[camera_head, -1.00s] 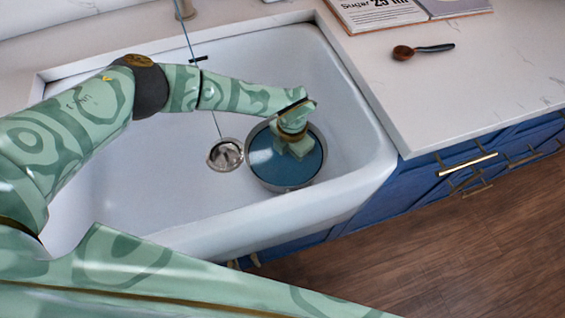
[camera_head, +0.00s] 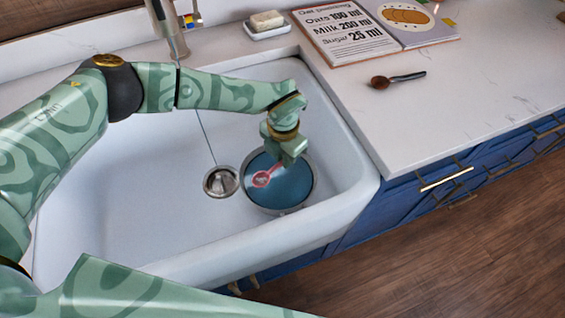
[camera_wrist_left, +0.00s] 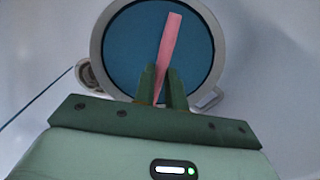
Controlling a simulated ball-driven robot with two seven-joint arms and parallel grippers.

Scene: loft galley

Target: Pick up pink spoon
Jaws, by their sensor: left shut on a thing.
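The pink spoon (camera_head: 264,178) is in the grip of my left gripper (camera_head: 288,160), over a round pan (camera_head: 309,186) with a blue inside. The pan stands in the white sink. In the left wrist view the spoon (camera_wrist_left: 171,38) is a pink strip rising from between the two green fingers of the left gripper (camera_wrist_left: 163,80), which are shut on it. The pan's pale rim (camera_wrist_left: 98,40) surrounds it in that view. The end of the spoon within the jaws is partly hidden. My right gripper is not in view.
The sink (camera_head: 110,220) has a drain (camera_head: 221,182) left of the pan. A faucet (camera_head: 167,28) stands behind the sink.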

